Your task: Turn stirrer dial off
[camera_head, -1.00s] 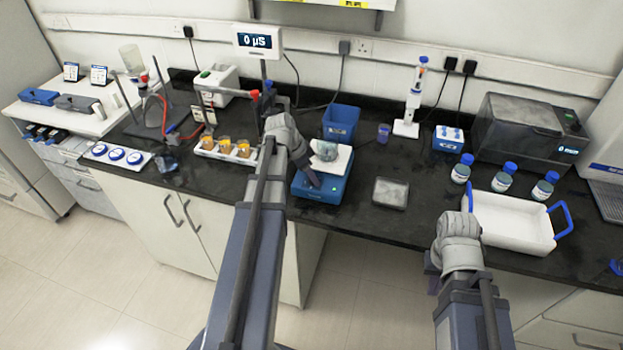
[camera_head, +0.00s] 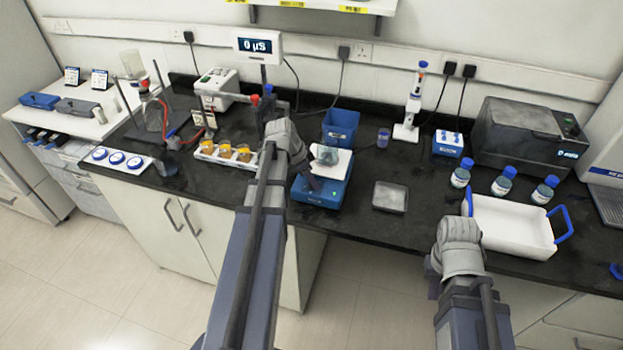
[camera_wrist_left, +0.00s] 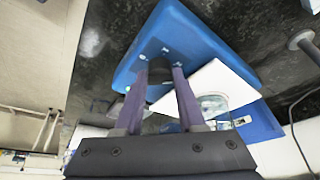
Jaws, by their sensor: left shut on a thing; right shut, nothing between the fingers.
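The stirrer (camera_head: 322,196) is a blue box with a white top plate and a small green light on its front. A glass beaker (camera_head: 327,155) stands on the plate. My left gripper (camera_head: 311,184) is at the stirrer's front left. In the left wrist view my left gripper (camera_wrist_left: 160,78) is shut on the dark stirrer dial (camera_wrist_left: 159,90), with one finger on each side. The dial's mark cannot be read, and in the head view the dial is hidden by the gripper. My right gripper (camera_head: 433,284) is low in front of the counter, shut and empty.
A rack with amber containers (camera_head: 208,158) is left of the stirrer and a blue bin (camera_head: 341,126) is behind it. A grey square dish (camera_head: 390,197) lies to its right. A white tray with blue handles (camera_head: 512,247) is near my right arm.

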